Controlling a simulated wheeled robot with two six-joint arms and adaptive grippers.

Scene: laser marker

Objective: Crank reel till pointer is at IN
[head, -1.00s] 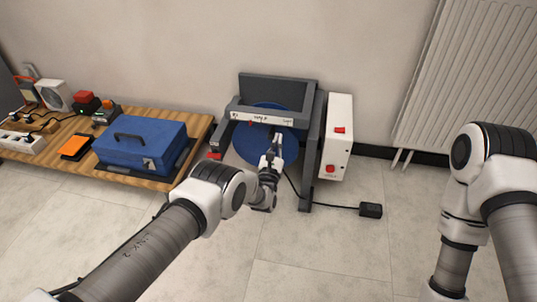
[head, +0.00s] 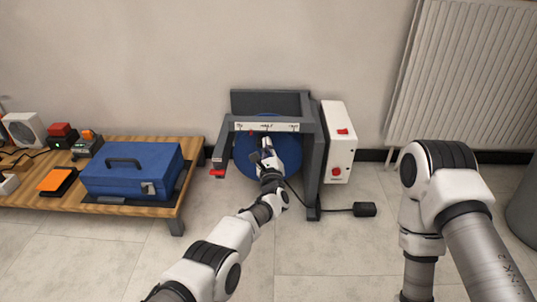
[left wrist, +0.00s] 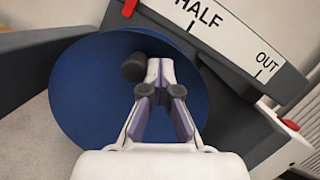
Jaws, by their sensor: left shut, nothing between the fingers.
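The reel is a blue disc (head: 245,160) in a dark grey frame (head: 312,165). It also fills much of the left wrist view (left wrist: 80,100). A white scale strip (head: 285,127) runs above it; HALF and OUT are readable in the left wrist view (left wrist: 235,35). A red pointer (head: 251,131) stands left of HALF; it shows at the top edge in the left wrist view (left wrist: 130,8). My left gripper (head: 265,148) is shut and empty in front of the disc. A dark crank knob (left wrist: 133,67) is just left of its fingertips (left wrist: 160,72). My right gripper is out of view.
A white box (head: 338,140) with red switches stands right of the frame. A black block (head: 364,209) on a cable lies on the floor. A wooden bench (head: 150,205) with a blue toolbox (head: 130,170) is at left. A radiator (head: 460,75) is on the wall.

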